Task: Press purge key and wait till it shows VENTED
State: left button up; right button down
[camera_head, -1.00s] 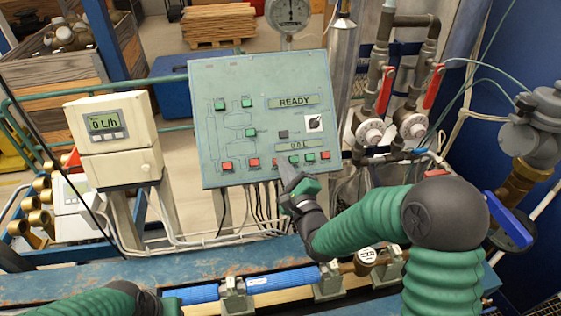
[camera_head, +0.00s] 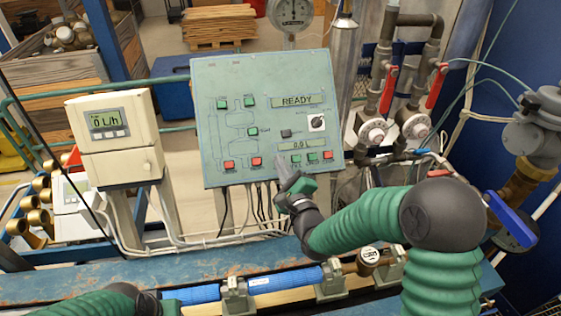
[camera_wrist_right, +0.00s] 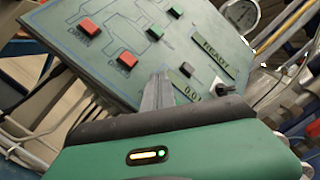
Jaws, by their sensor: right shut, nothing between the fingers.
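The grey-green control panel (camera_head: 215,110) stands upright in the middle of the head view. Its upper display (camera_head: 295,101) reads READY and its lower display (camera_head: 296,147) shows 0.0 and a unit. In the right wrist view the fingers (camera_wrist_right: 158,92) point at the panel; contact cannot be told. My left gripper is out of view.
A white meter box (camera_head: 112,130) reading 0 L/h stands left of the panel. Pipes with red-handled valves (camera_head: 388,90) stand to the right. A blue pipe (camera_head: 280,280) runs along the bench below. Cables (camera_head: 258,205) hang under the panel.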

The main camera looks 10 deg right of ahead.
jog(key=shift+a+f, duration=0.1)
jog(key=shift+a, duration=0.05)
jog(key=shift+w, duration=0.1)
dwell(0.4)
jog(key=shift+s+d+r, duration=0.5)
jog(key=shift+s+d, duration=0.1)
jog(key=shift+p, duration=0.3)
jog(key=s+r+p, duration=0.1)
jog(key=s, duration=0.1)
jog(key=s+r+p, duration=0.1)
jog(key=r, duration=0.1)
jog(key=shift+s+r+p, duration=0.15)
jog(key=shift+s+p, duration=0.2)
